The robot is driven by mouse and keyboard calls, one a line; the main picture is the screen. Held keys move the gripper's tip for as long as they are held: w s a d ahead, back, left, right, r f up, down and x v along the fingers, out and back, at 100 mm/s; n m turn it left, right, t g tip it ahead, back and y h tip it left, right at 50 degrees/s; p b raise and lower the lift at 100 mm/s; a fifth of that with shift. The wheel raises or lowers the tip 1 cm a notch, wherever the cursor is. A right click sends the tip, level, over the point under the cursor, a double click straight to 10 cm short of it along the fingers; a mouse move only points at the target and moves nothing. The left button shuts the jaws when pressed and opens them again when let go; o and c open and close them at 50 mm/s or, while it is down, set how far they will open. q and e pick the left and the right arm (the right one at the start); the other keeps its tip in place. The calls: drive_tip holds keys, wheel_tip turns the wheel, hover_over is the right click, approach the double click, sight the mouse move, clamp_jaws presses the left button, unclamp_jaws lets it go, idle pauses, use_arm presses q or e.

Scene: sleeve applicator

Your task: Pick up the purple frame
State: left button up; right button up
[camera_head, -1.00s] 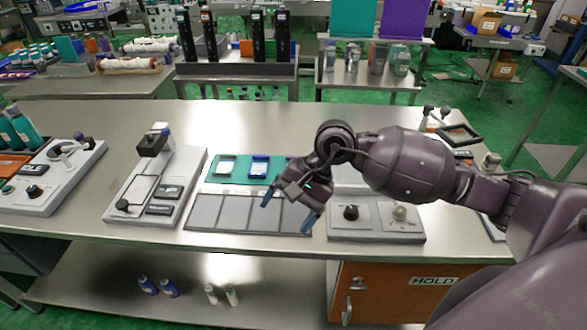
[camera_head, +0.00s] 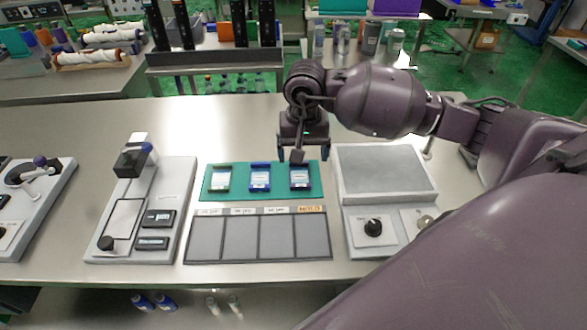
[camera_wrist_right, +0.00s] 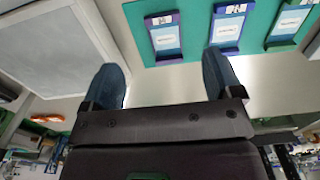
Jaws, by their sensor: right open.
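The purple frame (camera_head: 300,179) lies flat at the right end of the teal mat (camera_head: 240,193), with a white label in it. In the right wrist view the purple frame (camera_wrist_right: 165,38) is at the upper middle, just beyond my fingertips. My right gripper (camera_head: 303,153) is open and empty at the mat's far edge, just behind the purple frame. In the wrist view the right gripper's (camera_wrist_right: 163,68) fingers are wide apart with nothing between them. They look apart from the frame. My left gripper is out of view.
A blue frame (camera_head: 260,177) and a green frame (camera_head: 219,178) lie beside it on the mat. A tray with grey compartments (camera_head: 240,238) is in front. A grey device (camera_head: 383,170) stands close on the right, another device (camera_head: 150,210) on the left.

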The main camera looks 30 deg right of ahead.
sight(301, 184)
drive_tip(key=f, duration=0.3)
drive_tip(key=shift+s+f, duration=0.2)
drive_tip(key=shift+f, duration=0.2)
drive_tip(key=shift+w+a+f, duration=0.1)
drive_tip(key=shift+w+f, duration=0.05)
drive_tip(key=shift+f, duration=1.4)
drive_tip(key=shift+w+f, duration=0.1)
drive_tip(key=shift+f, duration=1.45)
drive_tip(key=c, duration=1)
